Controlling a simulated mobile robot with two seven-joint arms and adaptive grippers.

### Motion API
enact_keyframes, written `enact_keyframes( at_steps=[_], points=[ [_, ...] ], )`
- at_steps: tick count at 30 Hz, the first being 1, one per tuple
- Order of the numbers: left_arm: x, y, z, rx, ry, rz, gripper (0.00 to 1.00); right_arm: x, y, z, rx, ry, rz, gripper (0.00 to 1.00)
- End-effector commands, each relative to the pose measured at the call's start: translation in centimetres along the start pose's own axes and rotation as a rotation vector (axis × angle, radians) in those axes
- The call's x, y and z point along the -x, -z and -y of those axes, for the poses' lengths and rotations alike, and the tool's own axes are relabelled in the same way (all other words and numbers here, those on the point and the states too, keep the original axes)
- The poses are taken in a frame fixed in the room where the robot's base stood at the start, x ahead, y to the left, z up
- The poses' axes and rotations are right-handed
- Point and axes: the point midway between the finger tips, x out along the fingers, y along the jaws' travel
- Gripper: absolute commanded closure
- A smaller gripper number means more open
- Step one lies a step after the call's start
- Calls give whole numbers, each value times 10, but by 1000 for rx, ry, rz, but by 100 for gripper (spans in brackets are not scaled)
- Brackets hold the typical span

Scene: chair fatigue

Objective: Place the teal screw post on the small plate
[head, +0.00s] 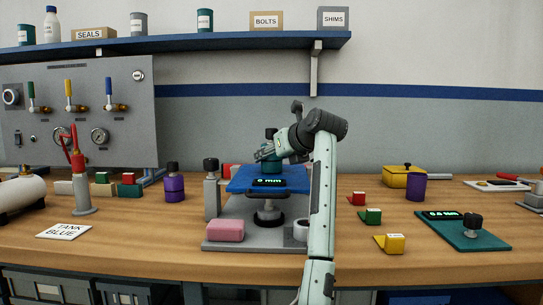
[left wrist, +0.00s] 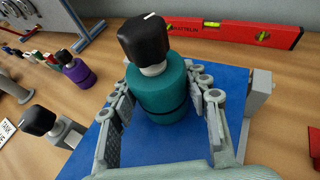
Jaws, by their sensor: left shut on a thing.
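The teal screw post (left wrist: 160,92) has a black knob on top and stands upright between the fingers of my left gripper (left wrist: 163,108), which is shut on it. In the head view, my left gripper (head: 268,154) holds the post at the back of a blue plate (head: 243,184) on a grey stand. The blue plate (left wrist: 180,148) lies under the post in the wrist view; I cannot tell whether they touch. A display reading 0 mm is at its front. My right gripper is not in view.
A grey post (head: 211,190) and a purple post (head: 174,187) stand left of the plate. A red level (left wrist: 232,33) lies behind it. A pink block (head: 225,230) sits at the stand's front left. Small coloured blocks and a teal pad (head: 465,236) lie to the right.

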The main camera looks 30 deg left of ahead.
Motion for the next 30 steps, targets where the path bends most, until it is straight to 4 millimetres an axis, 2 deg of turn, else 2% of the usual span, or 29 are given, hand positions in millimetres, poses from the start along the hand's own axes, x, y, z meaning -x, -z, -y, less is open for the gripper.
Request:
enact_keyframes(
  at_steps=[11,12,17,28,30],
  points=[
    [0,1,0,2,2,5,100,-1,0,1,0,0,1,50],
    [-1,3,0,0,1,2,52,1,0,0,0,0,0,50],
    [-1,2,0,0,1,2,33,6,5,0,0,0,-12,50],
    [1,-3,0,1,1,2,33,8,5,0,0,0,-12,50],
    [10,0,1,0,4,1,33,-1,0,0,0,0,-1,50]
  ],
)
